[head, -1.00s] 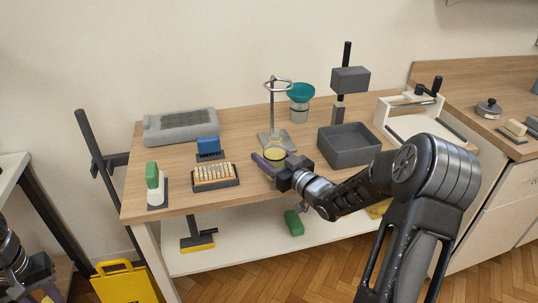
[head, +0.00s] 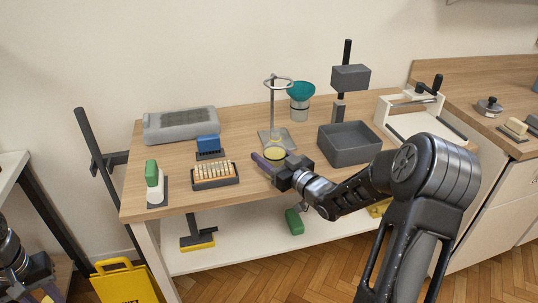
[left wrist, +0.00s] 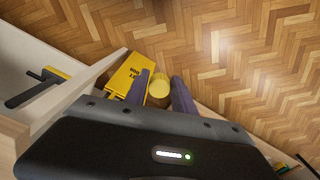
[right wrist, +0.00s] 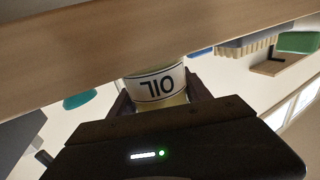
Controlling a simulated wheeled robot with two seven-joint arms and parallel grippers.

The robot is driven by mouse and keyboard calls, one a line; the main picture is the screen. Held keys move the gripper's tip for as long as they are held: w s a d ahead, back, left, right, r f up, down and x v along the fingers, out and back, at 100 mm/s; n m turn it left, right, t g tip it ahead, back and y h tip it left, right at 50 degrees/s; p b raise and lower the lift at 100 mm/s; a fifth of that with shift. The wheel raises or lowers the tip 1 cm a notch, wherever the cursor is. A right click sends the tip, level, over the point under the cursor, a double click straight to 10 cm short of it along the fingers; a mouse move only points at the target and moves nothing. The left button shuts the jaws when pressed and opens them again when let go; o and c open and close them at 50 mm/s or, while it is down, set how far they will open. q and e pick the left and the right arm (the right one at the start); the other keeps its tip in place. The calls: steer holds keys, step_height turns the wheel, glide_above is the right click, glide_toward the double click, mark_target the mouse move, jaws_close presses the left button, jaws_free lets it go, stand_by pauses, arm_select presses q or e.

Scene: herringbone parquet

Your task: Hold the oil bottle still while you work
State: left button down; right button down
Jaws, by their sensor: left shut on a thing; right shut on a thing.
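The oil bottle (right wrist: 155,87) shows in the right wrist view with a white "OIL" label, upside down in that picture. It sits between the fingers of my right gripper (right wrist: 160,100), which is shut on it. In the head view, my right gripper (head: 266,163) is at the table's front, and the bottle's yellow round top (head: 274,154) shows beside the ring stand's base. My left gripper (left wrist: 162,92) is shut on a round yellow-topped thing (left wrist: 159,84) above the floor. In the head view, my left gripper is at the lower left edge, partly cut off.
The ring stand (head: 272,115) and teal funnel (head: 301,92) stand behind the bottle. A grey bin (head: 349,158) is to its right, a rack of pegs (head: 215,183) to its left. A yellow floor sign (head: 126,282) stands near my left gripper.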

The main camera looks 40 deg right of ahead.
arm_select(q)
steer(key=shift+f, duration=0.1)
arm_select(e)
jaws_free()
steer(key=shift+f, duration=0.1)
stand_by(0.5)
stand_by(0.3)
steer(key=shift+s, duration=0.1)
arm_select(q)
steer(key=shift+r+p, duration=0.3)
steer(key=shift+r, duration=0.05)
arm_select(e)
steer(key=shift+s+d, duration=0.15)
steer(key=shift+s, duration=1.85)
steer(key=shift+s+d, duration=0.15)
steer(key=shift+s, duration=1.8)
